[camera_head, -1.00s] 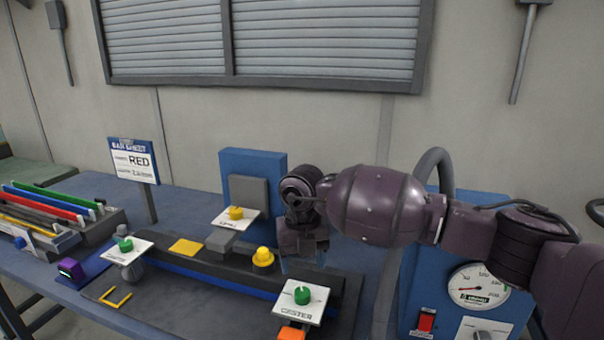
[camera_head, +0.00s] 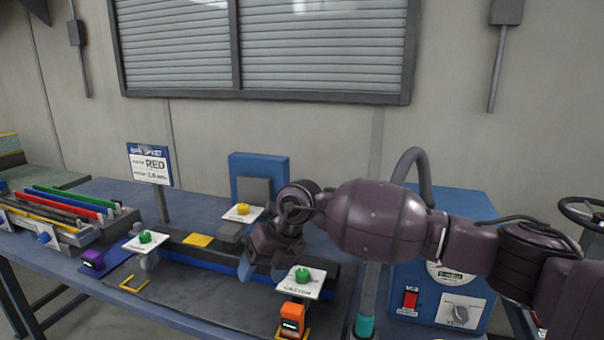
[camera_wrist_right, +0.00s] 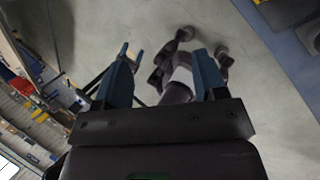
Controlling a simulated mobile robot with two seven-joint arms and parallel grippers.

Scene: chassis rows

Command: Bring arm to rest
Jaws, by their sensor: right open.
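My right arm comes in from the right in the head view and reaches across the front of the bench. My right gripper (camera_head: 262,268) hangs above the dark fixture on the bench, just left of a white card with a green knob (camera_head: 302,275). In the right wrist view its two blue fingers (camera_wrist_right: 165,80) stand wide apart with nothing between them. Beyond them show the grey floor and dark parts that I cannot make out for sure. My left gripper is not in view.
The blue bench (camera_head: 105,189) carries a sign reading RED (camera_head: 150,164), a rack of coloured strips (camera_head: 70,207), a purple block (camera_head: 93,260) and an orange block (camera_head: 292,318). A blue gauge box (camera_head: 470,210) stands behind my arm. A grey hose arches beside it.

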